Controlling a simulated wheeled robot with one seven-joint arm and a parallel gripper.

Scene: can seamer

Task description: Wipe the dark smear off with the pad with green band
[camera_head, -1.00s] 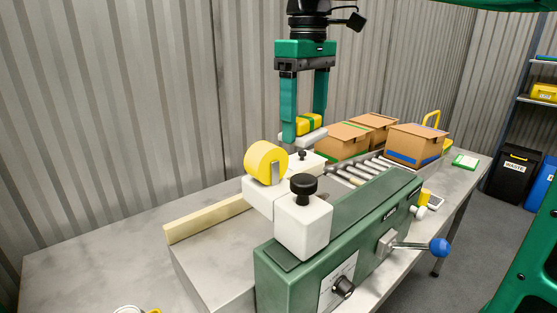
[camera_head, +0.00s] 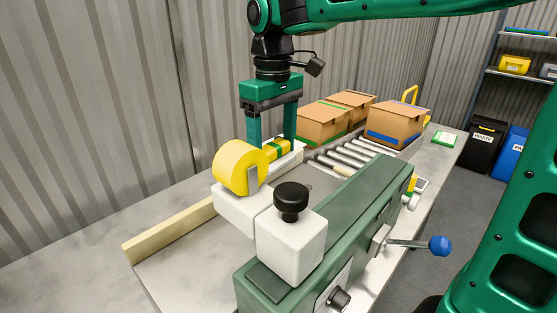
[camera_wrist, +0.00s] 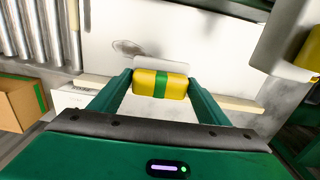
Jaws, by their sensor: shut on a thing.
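The pad (camera_head: 278,149) has a yellow grip with a green band and a white underside. My gripper (camera_head: 271,141) is shut on its yellow part, behind the yellow roll. The wrist view shows the pad (camera_wrist: 174,86) between both fingers of my gripper (camera_wrist: 160,82). The dark smear (camera_wrist: 128,47) is a grey oval patch on the pale metal surface, just beyond the pad and slightly left of it in the wrist view. I cannot tell whether the pad touches the surface. In the head view I cannot make out the smear.
The yellow roll (camera_head: 239,167) and the white block with a black knob (camera_head: 292,245) stand close in front of the pad. A cream rail (camera_head: 170,231) edges the surface. Rollers (camera_head: 345,155) and cardboard boxes (camera_head: 323,122) are behind. A blue-knobbed lever (camera_head: 438,246) sticks out right.

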